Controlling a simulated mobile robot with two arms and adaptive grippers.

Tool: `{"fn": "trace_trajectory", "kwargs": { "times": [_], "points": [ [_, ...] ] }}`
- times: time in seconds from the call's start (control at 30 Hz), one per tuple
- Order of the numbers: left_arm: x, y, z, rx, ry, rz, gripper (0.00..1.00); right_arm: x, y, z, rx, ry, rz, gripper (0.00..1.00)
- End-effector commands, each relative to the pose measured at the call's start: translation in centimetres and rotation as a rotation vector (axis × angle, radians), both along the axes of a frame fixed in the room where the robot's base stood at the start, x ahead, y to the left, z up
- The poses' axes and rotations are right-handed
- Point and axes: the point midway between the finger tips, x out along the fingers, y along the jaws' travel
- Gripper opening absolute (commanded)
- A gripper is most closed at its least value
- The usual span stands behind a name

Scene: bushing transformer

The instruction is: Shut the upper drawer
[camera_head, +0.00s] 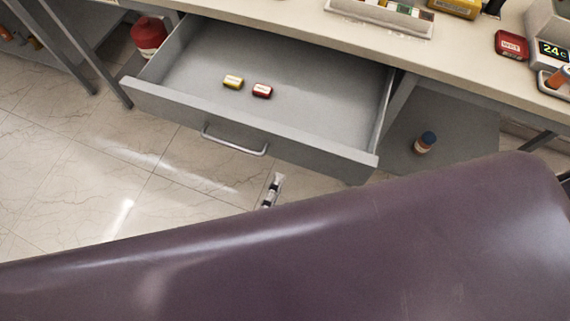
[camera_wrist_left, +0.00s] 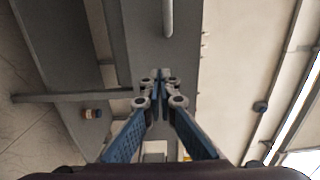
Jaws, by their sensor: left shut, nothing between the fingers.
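The grey upper drawer (camera_head: 240,125) is pulled far out from under the worktop. It holds a small yellow box (camera_head: 233,82) and a small red box (camera_head: 262,91). Its bar handle (camera_head: 234,141) is on the front panel. My left gripper (camera_head: 272,188) is small in the head view, apart from the handle, below and to its right. In the left wrist view the gripper (camera_wrist_left: 160,78) has its blue fingers together and empty, with a grey panel and the bar handle (camera_wrist_left: 168,18) beyond. I cannot tell whether the fingertips touch the panel. My right gripper is not in view.
The beige worktop (camera_head: 470,55) carries a tray, a red box (camera_head: 511,45) and a device with a lit display (camera_head: 553,52). A red container (camera_head: 148,36) stands left of the drawer. A small bottle (camera_head: 425,142) is on the lower shelf. The tiled floor at left is clear.

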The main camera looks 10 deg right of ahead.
Motion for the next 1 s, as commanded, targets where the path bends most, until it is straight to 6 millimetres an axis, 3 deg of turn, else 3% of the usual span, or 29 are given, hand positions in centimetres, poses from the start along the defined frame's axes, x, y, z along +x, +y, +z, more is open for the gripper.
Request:
{"fn": "trace_trajectory", "kwargs": {
  "times": [0.1,0.3,1.0],
  "points": [
    [2.0,-1.3,-0.3,-0.003,-0.003,0.000,0.00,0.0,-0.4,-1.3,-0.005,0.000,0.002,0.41],
    [3.9,-2.7,-0.2,-0.001,0.001,0.000,0.00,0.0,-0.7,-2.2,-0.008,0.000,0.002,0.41],
    [5.1,-3.1,0.1,0.001,0.000,0.000,0.00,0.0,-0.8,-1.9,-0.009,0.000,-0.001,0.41]
  ]
}}
